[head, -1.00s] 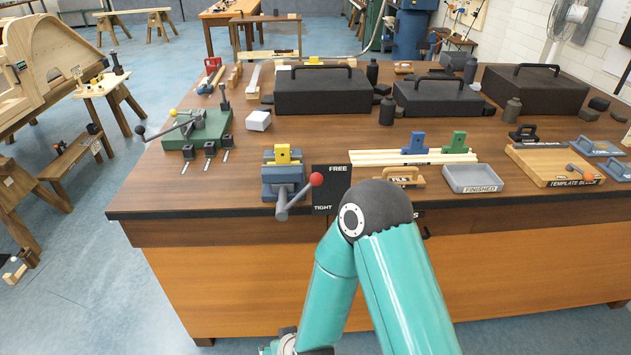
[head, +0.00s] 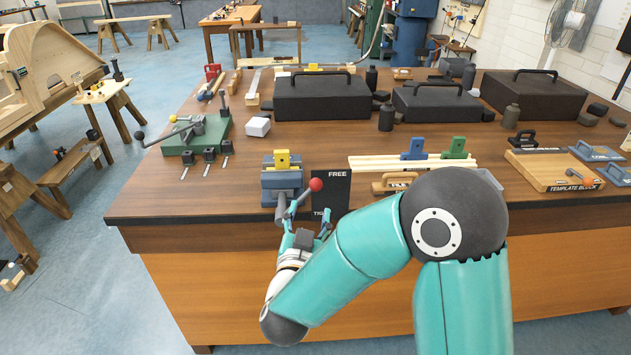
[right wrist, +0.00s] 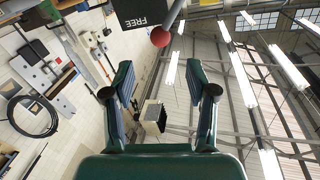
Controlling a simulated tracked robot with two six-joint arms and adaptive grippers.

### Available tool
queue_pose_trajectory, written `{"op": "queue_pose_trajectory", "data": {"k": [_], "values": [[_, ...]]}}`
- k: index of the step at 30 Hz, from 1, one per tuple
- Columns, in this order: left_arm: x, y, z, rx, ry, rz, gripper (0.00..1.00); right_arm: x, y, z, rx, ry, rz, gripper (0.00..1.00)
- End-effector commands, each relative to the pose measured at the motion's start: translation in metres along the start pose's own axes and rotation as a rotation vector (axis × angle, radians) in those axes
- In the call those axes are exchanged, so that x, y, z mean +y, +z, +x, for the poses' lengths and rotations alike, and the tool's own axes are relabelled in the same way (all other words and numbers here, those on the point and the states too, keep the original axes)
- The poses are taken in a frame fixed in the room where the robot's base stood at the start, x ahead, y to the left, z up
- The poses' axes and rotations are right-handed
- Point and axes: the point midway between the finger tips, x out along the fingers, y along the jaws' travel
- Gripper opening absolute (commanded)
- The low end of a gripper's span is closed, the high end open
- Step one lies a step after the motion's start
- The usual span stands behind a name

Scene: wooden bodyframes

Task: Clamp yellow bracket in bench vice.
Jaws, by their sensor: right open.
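The yellow bracket (head: 282,159) stands upright at the top of the blue-grey bench vice (head: 281,183), at the bench's front edge. The vice's grey lever with a red ball (head: 316,184) points up and right, beside a black sign (head: 335,190) marked FREE at its top. My right gripper (head: 307,229) is just below and in front of the lever, open and empty. In the right wrist view its two fingers (right wrist: 160,100) are spread apart, with the red ball (right wrist: 160,37) beyond them and apart from them. My left gripper is not in view.
A green clamp fixture (head: 197,137) and a white block (head: 257,126) lie left of centre. Black cases (head: 322,98) stand behind. Pale wooden strips (head: 385,162) and a template block board (head: 550,170) lie to the right.

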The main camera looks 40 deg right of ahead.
Motion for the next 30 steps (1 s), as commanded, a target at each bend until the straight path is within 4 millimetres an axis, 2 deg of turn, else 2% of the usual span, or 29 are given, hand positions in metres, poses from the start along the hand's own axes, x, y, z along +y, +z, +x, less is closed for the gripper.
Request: {"op": "queue_pose_trajectory", "data": {"k": [3, 9, 15, 21, 28, 29, 30], "values": [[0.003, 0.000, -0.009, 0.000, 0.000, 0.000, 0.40, 0.001, -0.002, 0.029, 0.000, 0.006, -0.001, 0.57], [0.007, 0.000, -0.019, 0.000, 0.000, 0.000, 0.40, 0.000, -0.002, 0.070, -0.001, 0.004, -0.001, 0.57], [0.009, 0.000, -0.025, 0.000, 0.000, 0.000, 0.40, 0.000, -0.001, 0.096, -0.001, 0.000, -0.001, 0.57], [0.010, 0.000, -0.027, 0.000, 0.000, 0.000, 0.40, 0.000, 0.001, 0.106, -0.002, -0.001, 0.000, 0.57], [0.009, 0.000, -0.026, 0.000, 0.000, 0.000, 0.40, 0.000, 0.001, 0.106, -0.001, -0.001, 0.000, 0.57], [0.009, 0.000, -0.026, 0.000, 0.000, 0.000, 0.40, 0.000, 0.001, 0.106, -0.001, -0.001, 0.000, 0.55], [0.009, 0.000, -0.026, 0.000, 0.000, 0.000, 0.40, 0.000, 0.001, 0.106, -0.001, -0.001, 0.000, 0.49]]}}
